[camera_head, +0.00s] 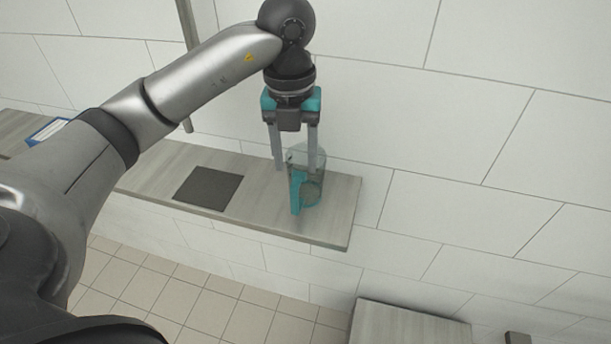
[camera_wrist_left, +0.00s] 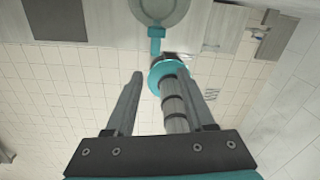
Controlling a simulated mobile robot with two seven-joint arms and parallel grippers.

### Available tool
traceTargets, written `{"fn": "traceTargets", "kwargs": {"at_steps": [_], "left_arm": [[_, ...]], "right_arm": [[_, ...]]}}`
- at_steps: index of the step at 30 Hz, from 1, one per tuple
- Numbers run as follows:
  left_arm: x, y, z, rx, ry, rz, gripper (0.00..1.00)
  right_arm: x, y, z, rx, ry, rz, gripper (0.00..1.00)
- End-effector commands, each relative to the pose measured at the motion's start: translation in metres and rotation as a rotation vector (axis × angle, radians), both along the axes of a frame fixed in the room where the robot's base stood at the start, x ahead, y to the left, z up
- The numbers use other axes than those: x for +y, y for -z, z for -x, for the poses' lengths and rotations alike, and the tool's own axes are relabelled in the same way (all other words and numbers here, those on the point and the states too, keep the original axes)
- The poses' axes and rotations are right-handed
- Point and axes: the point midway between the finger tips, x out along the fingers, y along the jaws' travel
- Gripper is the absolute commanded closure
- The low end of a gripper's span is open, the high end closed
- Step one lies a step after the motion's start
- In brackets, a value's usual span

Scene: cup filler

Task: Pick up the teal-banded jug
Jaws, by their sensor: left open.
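The teal-banded jug (camera_head: 311,170) stands upright near the right end of the wooden shelf (camera_head: 262,212). It has a clear body, a teal band low down and a teal handle. My left gripper (camera_head: 294,162) is open, pointing down, with its fingers at the upper part of the jug in the head view; I cannot tell whether they touch it. In the left wrist view the jug (camera_wrist_left: 160,10) is at the top edge, partly cut off. Its handle points towards my left gripper (camera_wrist_left: 160,76), beyond the fingertips. The gap between the fingers holds no jug part. My right gripper is not in view.
A dark square plate (camera_head: 208,188) lies on the shelf left of the jug. A blue-edged card (camera_head: 48,131) is at the far left. A tiled wall (camera_head: 450,130) runs behind the shelf. A lower wooden surface (camera_head: 410,328) is at the bottom right.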

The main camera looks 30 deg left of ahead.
Motion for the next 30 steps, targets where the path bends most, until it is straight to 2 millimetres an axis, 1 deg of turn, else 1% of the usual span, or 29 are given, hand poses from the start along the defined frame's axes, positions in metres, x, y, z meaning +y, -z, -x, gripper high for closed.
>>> {"fn": "traceTargets", "kwargs": {"at_steps": [2,5,7,12,15,18,23,30], "left_arm": [[0.006,0.003,0.001,0.006,-0.015,-0.023,0.46],[0.007,0.017,0.001,0.009,-0.017,-0.028,0.46],[0.006,0.03,0.002,0.012,-0.017,-0.025,0.46],[0.007,0.066,0.002,0.012,-0.016,-0.026,0.46],[0.007,0.083,0.001,0.011,-0.016,-0.026,0.46],[0.006,0.093,0.001,0.008,-0.015,-0.025,0.46],[0.006,0.102,0.0,0.006,-0.014,-0.025,0.46],[0.007,0.137,-0.004,0.009,-0.014,-0.024,0.46]], "right_arm": [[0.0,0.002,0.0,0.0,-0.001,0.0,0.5],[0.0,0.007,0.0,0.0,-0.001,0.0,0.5],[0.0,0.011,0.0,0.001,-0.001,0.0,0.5],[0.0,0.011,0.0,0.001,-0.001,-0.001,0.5],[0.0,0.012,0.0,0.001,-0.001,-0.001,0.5],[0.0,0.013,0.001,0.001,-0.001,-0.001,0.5],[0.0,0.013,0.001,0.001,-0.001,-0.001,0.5],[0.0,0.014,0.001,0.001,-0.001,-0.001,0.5]]}}
